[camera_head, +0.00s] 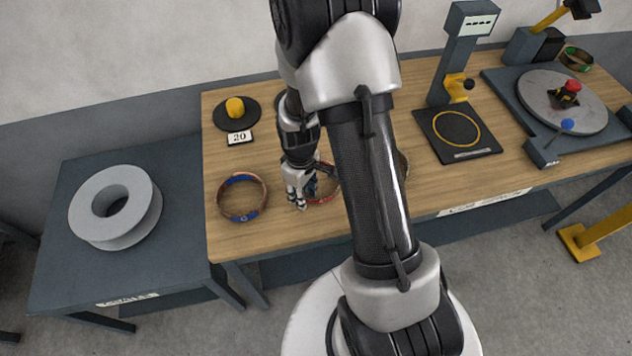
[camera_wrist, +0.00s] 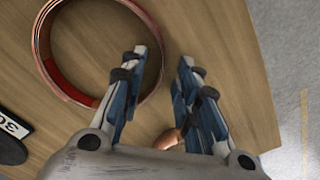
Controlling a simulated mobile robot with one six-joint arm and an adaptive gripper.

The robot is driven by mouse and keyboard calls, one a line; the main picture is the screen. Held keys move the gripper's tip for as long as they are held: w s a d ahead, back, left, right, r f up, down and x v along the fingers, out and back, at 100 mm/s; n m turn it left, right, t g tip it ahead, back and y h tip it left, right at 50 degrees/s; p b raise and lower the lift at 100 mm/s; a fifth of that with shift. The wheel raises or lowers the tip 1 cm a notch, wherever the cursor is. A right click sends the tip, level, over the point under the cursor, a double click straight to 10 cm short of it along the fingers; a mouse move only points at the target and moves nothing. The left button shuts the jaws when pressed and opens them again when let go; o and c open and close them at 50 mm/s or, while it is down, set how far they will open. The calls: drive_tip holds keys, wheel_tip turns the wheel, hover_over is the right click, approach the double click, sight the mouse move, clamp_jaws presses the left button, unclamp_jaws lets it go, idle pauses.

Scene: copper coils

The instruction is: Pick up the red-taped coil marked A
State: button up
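A copper coil with red tape (camera_head: 328,187) lies on the wooden table beside my gripper (camera_head: 297,198), partly hidden by my arm. In the wrist view, the ring (camera_wrist: 42,50) is at the upper left, with red tape (camera_wrist: 72,90) on its lower left. My gripper (camera_wrist: 168,58) is open there. Its left finger overlaps the inside of the ring, and the ring's right rim passes between the fingers. I cannot tell whether they touch. No letter A is legible. A small copper-coloured piece (camera_wrist: 170,138) shows between the fingers near the palm.
A blue-taped coil (camera_head: 242,214) lies to the left. Another coil (camera_head: 403,165) is mostly behind my arm. A yellow weight on a black disc (camera_head: 236,114) and a "20" plate (camera_head: 240,138) stand behind. A scale (camera_head: 470,150) is right; a grey spool (camera_head: 115,205) is on the left table.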

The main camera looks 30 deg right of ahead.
drive_tip(key=shift+r, duration=0.1)
clamp_jaws()
idle(0.5)
